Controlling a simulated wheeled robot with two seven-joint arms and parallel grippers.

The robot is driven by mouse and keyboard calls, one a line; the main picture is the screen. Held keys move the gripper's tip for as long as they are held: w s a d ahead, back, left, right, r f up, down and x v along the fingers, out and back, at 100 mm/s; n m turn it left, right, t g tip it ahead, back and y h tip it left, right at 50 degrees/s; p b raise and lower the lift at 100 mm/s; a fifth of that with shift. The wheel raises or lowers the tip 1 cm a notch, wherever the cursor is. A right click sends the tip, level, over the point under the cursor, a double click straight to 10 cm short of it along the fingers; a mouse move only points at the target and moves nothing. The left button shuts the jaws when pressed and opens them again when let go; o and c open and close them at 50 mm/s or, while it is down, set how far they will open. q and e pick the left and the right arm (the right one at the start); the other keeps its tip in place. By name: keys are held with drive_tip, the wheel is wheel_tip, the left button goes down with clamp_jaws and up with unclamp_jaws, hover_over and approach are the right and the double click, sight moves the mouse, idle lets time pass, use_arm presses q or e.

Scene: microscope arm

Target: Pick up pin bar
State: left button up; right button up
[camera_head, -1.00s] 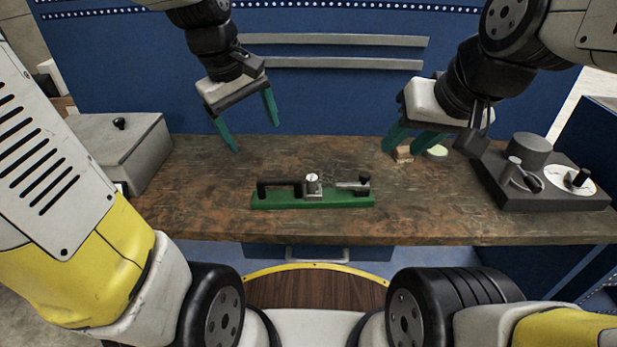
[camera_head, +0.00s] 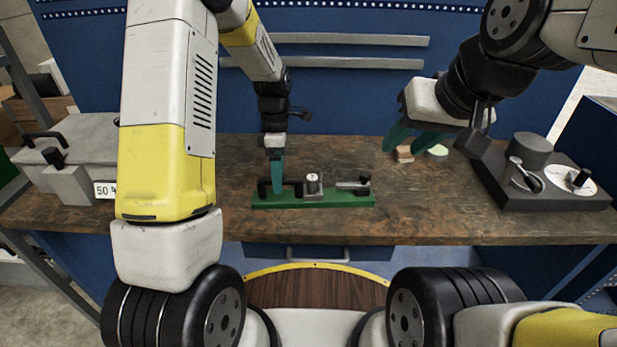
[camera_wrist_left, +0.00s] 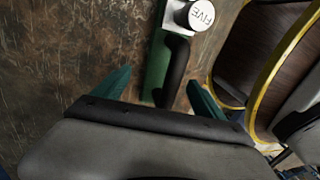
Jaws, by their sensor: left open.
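The likely pin bar is a black bar (camera_head: 292,183) at the left end of a green base (camera_head: 330,199) on the bench. A metal block with a white-topped knob (camera_head: 312,178) adjoins it. In the head view my left gripper (camera_head: 276,178) points down at the bar's left part; contact cannot be told. My right gripper (camera_head: 405,143) is open, off to the right above the bench.
A small wooden block (camera_head: 404,154) and a pale green disc (camera_head: 437,151) lie below my right gripper. A dark device with dials (camera_head: 545,195) stands at right, a grey box (camera_head: 75,140) at left. The bench front (camera_head: 420,220) is clear.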

sight(278, 196)
use_arm(q)
drive_tip(key=f, duration=0.2)
drive_tip(key=s+f, duration=0.1)
drive_tip(key=f, duration=0.1)
drive_tip(key=shift+s+a+f, duration=0.1)
drive_tip(key=shift+s+a, duration=0.05)
drive_tip(key=shift+s, duration=0.05)
drive_tip(key=shift+c, duration=0.4)
clamp_jaws()
